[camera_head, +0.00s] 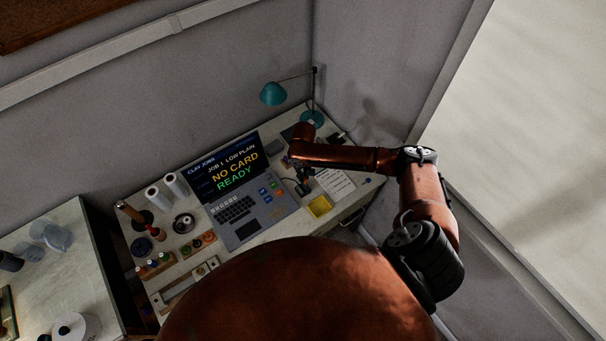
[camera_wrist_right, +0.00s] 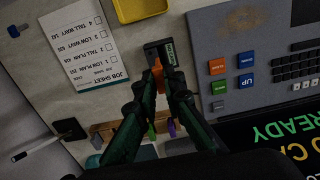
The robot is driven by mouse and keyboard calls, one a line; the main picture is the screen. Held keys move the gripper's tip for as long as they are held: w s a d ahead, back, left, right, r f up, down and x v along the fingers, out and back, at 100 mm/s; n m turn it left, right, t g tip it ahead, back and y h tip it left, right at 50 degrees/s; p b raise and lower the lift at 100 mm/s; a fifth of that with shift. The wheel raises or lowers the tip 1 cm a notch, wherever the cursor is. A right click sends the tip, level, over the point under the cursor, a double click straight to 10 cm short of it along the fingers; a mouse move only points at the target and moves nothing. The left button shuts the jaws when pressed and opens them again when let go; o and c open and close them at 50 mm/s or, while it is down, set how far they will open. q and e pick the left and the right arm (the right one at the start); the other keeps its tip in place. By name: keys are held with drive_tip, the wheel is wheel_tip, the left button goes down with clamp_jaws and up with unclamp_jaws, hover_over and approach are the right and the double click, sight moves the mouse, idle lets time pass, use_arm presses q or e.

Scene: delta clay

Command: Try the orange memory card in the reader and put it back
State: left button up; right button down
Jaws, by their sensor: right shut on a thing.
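My right gripper (camera_wrist_right: 168,90) is shut on the orange memory card (camera_wrist_right: 157,74); only part of the card shows between the fingertips. The card's far end is at the near edge of the dark card reader (camera_wrist_right: 160,52); I cannot tell whether it is inserted. A wooden card holder (camera_wrist_right: 104,130) with green and purple cards lies below, partly hidden by the fingers. In the head view my right gripper (camera_head: 304,185) is low over the desk, right of the console (camera_head: 247,212). The console's screen (camera_head: 224,168) reads "JOB 1 LOW PLAIN", "NO CARD" and "READY". My left gripper is not in view.
A yellow tray (camera_head: 320,206) and a job sheet (camera_head: 336,182) lie near the gripper. A teal lamp (camera_head: 272,94) stands at the back corner. White rolls (camera_head: 158,198) and several small jars (camera_head: 196,243) are left of the console. Another table (camera_head: 60,265) is at the left.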

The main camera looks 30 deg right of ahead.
drive_tip(key=shift+f+b, duration=0.4)
drive_tip(key=shift+f, duration=0.05)
wheel_tip(320, 180, down, 3)
drive_tip(key=b, duration=0.3)
drive_tip(key=shift+r, duration=0.2)
drive_tip(key=shift+f+p, duration=0.15)
drive_tip(key=shift+p, duration=0.15)
drive_tip(key=shift+a+f, duration=0.1)
drive_tip(key=shift+f, duration=0.25)
drive_tip(key=shift+s+p, duration=0.1)
drive_tip(key=shift+p, duration=1.05)
drive_tip(key=shift+f, duration=0.4)
idle(0.3)
drive_tip(key=shift+f+b, duration=0.35)
drive_tip(key=shift+f, duration=0.35)
